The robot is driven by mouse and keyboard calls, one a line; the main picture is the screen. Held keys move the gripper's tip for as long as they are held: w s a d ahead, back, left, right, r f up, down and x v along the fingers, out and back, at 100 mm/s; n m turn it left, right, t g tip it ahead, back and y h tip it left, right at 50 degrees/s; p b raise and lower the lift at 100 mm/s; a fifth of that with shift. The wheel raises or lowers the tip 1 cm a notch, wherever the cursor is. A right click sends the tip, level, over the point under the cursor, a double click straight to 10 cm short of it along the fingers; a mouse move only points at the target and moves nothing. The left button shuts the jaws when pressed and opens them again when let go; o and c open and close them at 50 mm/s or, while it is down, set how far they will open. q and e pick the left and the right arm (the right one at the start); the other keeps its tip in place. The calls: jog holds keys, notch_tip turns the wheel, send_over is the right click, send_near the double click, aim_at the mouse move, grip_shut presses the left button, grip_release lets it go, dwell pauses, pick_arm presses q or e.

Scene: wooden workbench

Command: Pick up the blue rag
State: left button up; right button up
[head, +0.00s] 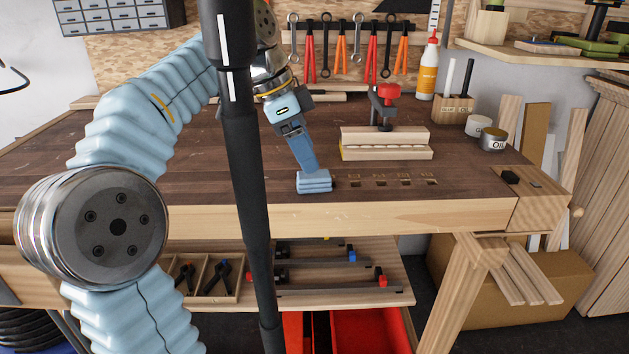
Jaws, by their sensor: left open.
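The blue rag (314,183) lies folded on the dark top of the wooden workbench (215,190), near its front edge. My left gripper (310,168) points down at the rag from above, with its fingertips right at or just over the rag's upper side. The jaws are open. Whether the fingertips touch the rag cannot be told from this angle. My right gripper is not in view.
A wooden block with a red-handled clamp (386,145) stands behind and right of the rag. Square holes (392,182) lie just right of it. The bench left of the rag is clear.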

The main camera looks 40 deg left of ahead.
aim_at(314, 181)
pick_arm(q)
jog(key=x, duration=0.5)
jog(key=shift+s+a+f, duration=0.1)
jog(key=shift+s+a, duration=0.15)
jog(key=shift+a, duration=0.1)
jog(key=c, duration=1.1)
